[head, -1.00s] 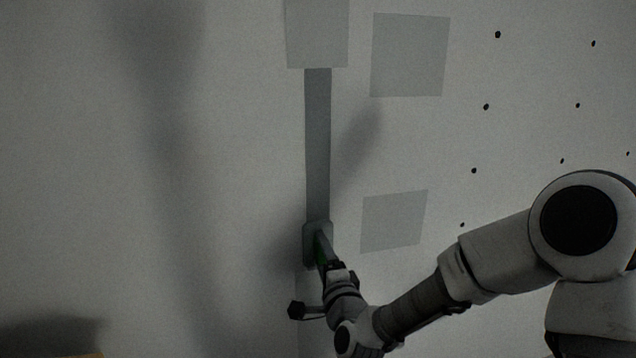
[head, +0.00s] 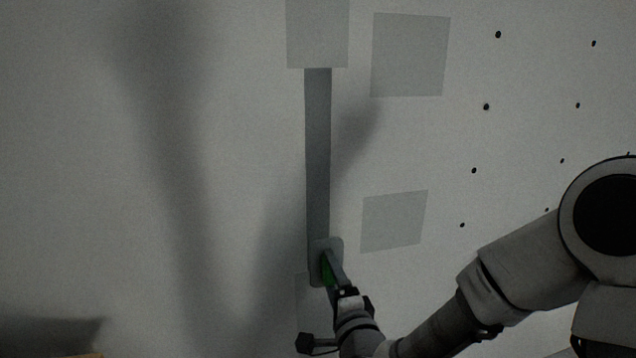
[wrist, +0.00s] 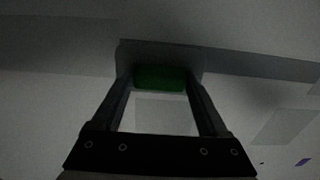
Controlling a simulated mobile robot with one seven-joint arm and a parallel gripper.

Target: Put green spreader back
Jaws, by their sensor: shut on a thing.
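The green spreader (head: 327,272) has a green grip and a grey plate. It is at the lower end of a dark grey vertical strip (head: 317,150) on the pale wall. My gripper (head: 335,282) is shut on the green grip. In the wrist view the green grip (wrist: 160,78) sits between the two fingertips, with the dark plate (wrist: 160,51) just behind it. The plate overlaps the strip in the head view; whether it touches the wall I cannot tell.
A pale square (head: 317,33) covers the strip's top end. Two more pale squares, an upper one (head: 410,55) and a lower one (head: 393,221), are to the right. Several dark dots mark the wall farther right. A yellowish edge (head: 88,355) shows at bottom left.

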